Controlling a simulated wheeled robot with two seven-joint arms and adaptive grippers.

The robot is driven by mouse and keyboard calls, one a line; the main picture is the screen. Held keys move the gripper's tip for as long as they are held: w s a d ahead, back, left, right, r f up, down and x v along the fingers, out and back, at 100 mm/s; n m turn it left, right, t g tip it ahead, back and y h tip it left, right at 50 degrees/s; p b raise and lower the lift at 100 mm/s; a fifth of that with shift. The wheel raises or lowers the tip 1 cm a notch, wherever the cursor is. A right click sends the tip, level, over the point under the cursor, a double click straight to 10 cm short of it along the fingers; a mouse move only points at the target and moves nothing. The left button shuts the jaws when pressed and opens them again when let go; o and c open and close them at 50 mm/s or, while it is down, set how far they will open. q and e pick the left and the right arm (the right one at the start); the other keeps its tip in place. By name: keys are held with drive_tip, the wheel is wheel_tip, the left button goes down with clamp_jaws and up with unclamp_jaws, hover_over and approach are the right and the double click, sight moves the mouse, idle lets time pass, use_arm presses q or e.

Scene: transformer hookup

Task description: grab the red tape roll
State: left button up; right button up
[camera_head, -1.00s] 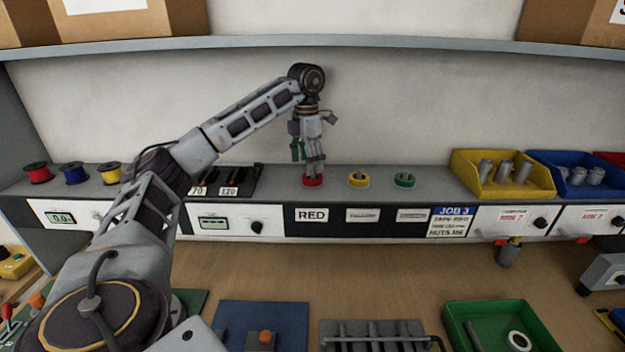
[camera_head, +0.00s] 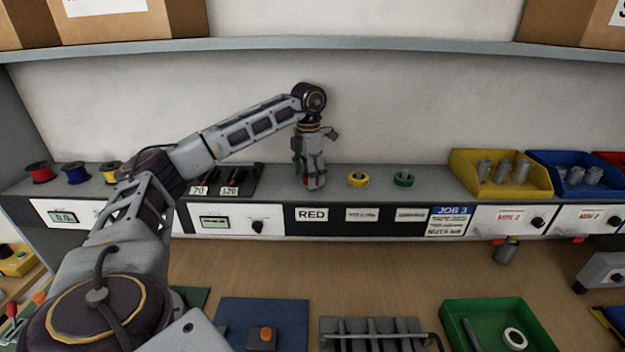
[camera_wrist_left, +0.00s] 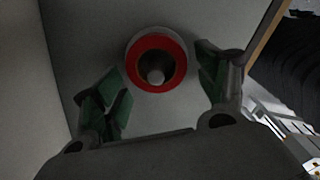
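The red tape roll (camera_wrist_left: 135,70) sits on the grey shelf around a small peg, between my left gripper's fingers in the left wrist view. My left gripper (camera_wrist_left: 160,90) is open, with a green-padded finger on each side of the roll and gaps showing between pads and roll. In the head view my left gripper (camera_head: 313,183) points down over the roll, and its fingers hide most of the red (camera_head: 305,180). My right gripper is not in view.
A yellow roll (camera_head: 358,179) and a green roll (camera_head: 403,179) stand on the shelf to the right. Wire spools and black lugs marked 70 and 120 lie left. A yellow bin (camera_head: 460,181) stands further right. The wall is close behind.

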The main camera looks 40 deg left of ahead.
use_arm(q)
drive_tip(key=c, duration=1.1)
drive_tip(key=shift+r, duration=0.15)
drive_tip(key=shift+r, duration=0.5)
wheel_tip(320, 180, up, 4)
drive_tip(key=shift+f+b, duration=0.1)
drive_tip(key=shift+b, duration=0.5)
drive_tip(key=s+d+r+b, duration=0.2)
drive_tip(key=s+d, duration=0.9)
drive_tip(key=s, duration=0.2)
drive_tip(key=shift+s+d, duration=0.3)
drive_tip(key=shift+s, duration=0.1)
